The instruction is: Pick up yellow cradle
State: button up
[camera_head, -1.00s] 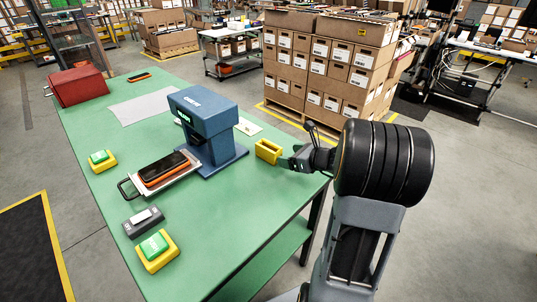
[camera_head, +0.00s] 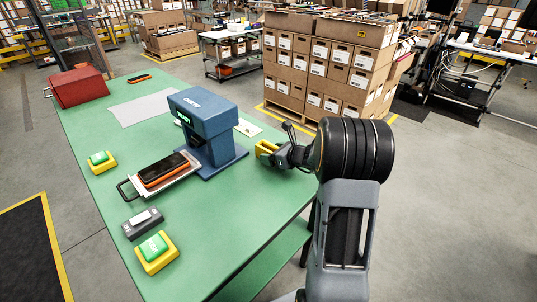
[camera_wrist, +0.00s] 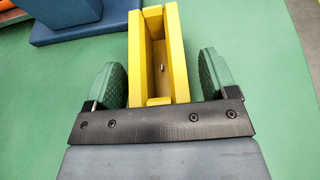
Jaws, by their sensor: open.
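The yellow cradle (camera_head: 265,148) stands on the green table near its right edge, just right of the blue press. In the wrist view the yellow cradle (camera_wrist: 148,58) is an open-topped, narrow box with two long side walls and a slot between them. My gripper (camera_head: 272,155) is at the cradle in the head view and partly hides it. In the wrist view my gripper (camera_wrist: 161,80) is open, with one green pad on each side of the cradle. A gap shows between each pad and the yellow walls.
The blue press (camera_head: 207,130) stands close to the left of the cradle, its base (camera_wrist: 65,12) near the left pad. A tray with a phone (camera_head: 162,170), two green-topped yellow buttons (camera_head: 156,252) and a red box (camera_head: 78,87) are farther left.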

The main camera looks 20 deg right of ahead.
jog(key=c, duration=1)
jog(key=shift+r, duration=0.15)
jog(key=shift+c, duration=0.2)
